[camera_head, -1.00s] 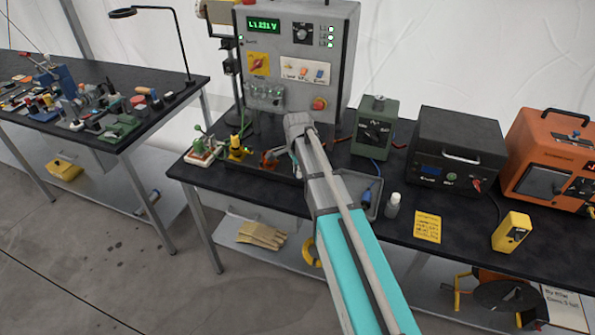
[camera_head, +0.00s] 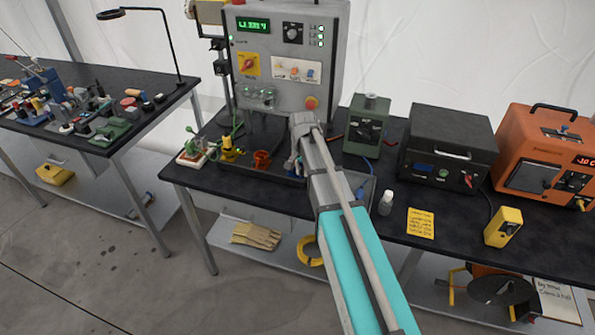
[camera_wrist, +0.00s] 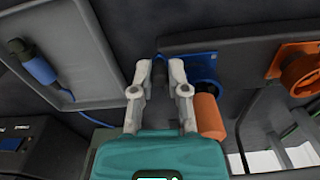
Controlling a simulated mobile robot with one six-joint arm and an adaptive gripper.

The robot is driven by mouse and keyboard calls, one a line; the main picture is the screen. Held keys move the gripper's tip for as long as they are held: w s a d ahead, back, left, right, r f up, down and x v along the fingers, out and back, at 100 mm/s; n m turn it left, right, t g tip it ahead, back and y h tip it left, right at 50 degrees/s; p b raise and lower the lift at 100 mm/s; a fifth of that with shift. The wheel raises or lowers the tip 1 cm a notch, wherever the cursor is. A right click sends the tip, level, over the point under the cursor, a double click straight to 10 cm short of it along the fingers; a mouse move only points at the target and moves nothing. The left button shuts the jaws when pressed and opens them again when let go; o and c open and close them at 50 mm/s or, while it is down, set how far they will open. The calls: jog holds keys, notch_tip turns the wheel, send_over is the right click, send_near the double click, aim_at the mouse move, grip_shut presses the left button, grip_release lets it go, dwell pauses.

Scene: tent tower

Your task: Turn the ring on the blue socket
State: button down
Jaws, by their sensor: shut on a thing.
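The blue socket (camera_wrist: 205,88) shows in the wrist view as a blue plate and rounded blue part, partly behind my right finger. My gripper (camera_wrist: 160,70) is at the socket's left side, with its fingers close together. A dark piece shows between the fingers; the grip on the ring is mostly hidden. An orange cylinder (camera_wrist: 208,117) stands just right of the right finger. In the head view, my gripper (camera_head: 299,160) reaches down to the right part of the socket row, and my arm hides most of the blue socket.
The orange socket (camera_head: 262,158) and yellow socket (camera_head: 230,150) stand to the left. A grey tray (camera_wrist: 88,98) holds a blue connector (camera_wrist: 38,68). A grey control panel (camera_head: 285,75) rises behind.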

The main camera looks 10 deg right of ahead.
jog(key=shift+w+d+n, duration=0.5)
jog(key=shift+d+n, duration=0.25)
jog(key=shift+n, duration=0.95)
jog(key=shift+w+d+n, duration=0.55)
jog(key=shift+d+n, duration=0.15)
jog(key=shift+n, duration=1)
jog(key=shift+w+d+n, duration=0.5)
jog(key=shift+d+n, duration=0.25)
jog(key=shift+n, duration=0.95)
jog(key=c, duration=0.6)
grip_release()
jog(key=shift+c, duration=0.2)
jog(key=shift+s, duration=0.1)
